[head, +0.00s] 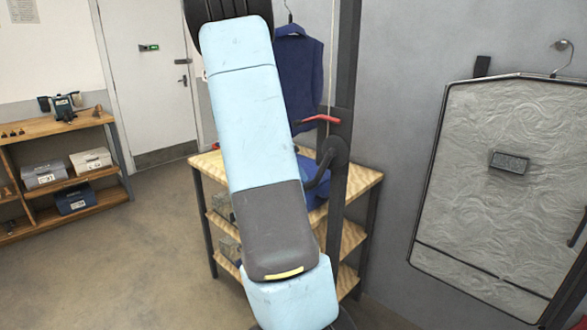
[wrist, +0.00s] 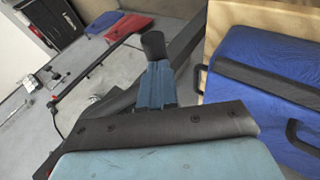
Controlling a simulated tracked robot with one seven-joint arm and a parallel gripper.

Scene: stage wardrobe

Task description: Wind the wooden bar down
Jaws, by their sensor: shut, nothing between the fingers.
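In the head view a black crank (head: 336,152) with a curved arm sits on a dark upright post (head: 346,85) right of my arm. A red-handled lever (head: 320,118) sticks out from the post just above it. I cannot make out the wooden bar in either view. My gripper (wrist: 153,48) shows in the wrist view as blue fingers with a dark tip, shut and empty. A dark diagonal beam, probably the post (wrist: 187,43), runs close behind the fingers; I cannot tell whether they touch. The gripper is hidden in the head view.
A wooden shelf table (head: 352,180) stands behind my arm with a blue case (wrist: 250,75) on it. A dark blue garment (head: 298,75) hangs above. A grey panel (head: 500,210) hangs at right. Shelves with boxes (head: 45,175) stand at left; floor between is clear.

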